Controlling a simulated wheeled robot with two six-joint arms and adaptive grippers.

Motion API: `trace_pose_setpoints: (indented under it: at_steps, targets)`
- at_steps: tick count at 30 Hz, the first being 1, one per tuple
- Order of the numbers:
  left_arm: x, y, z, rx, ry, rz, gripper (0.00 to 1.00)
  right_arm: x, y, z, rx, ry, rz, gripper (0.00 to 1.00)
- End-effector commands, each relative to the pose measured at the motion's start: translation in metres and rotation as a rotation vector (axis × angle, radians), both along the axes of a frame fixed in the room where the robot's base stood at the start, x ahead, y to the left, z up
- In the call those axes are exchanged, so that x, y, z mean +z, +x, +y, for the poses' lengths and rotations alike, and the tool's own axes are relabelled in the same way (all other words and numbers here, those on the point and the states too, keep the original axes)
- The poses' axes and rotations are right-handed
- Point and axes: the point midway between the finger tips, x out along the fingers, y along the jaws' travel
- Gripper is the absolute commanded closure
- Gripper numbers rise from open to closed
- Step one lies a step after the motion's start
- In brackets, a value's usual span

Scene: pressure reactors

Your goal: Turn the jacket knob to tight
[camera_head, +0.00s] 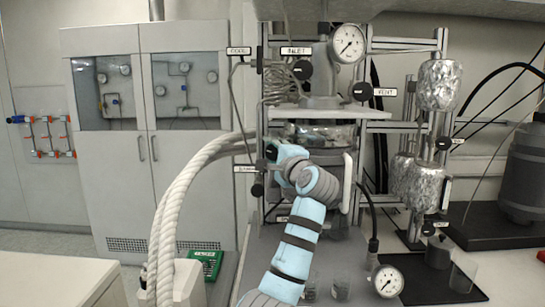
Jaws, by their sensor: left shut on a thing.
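My left gripper (273,156) is at the left side of the pressure reactor (318,135), at the end of my light-blue arm that rises from the bottom middle. It is shut on a small dark knob, which I take to be the jacket knob; the fingers hide most of it, and its turn position cannot be read. A small label (245,169) is just left of the gripper, its text too small to read surely. Another black knob (257,190) is just below the gripper, apart from it. My right gripper is not in view.
Thick white hoses (176,205) curve close to the left of the gripper. Black knobs (302,70) and a pressure gauge (347,43) are above. A second gauge (386,281) and glass beakers (340,288) stand low right of my arm. Foil-wrapped vessels (438,84) are at right.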

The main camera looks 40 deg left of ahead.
Motion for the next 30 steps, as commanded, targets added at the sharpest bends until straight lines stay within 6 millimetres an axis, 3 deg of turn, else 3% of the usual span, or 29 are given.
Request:
trace_pose_setpoints:
  at_steps: [15,30]
  targets:
    - [-0.0006,0.0,0.0002,0.0,0.244,0.186,0.93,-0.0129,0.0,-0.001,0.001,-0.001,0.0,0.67]
    - [0.0004,0.0003,-0.0001,-0.001,0.276,0.211,0.93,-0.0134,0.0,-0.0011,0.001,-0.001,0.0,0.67]
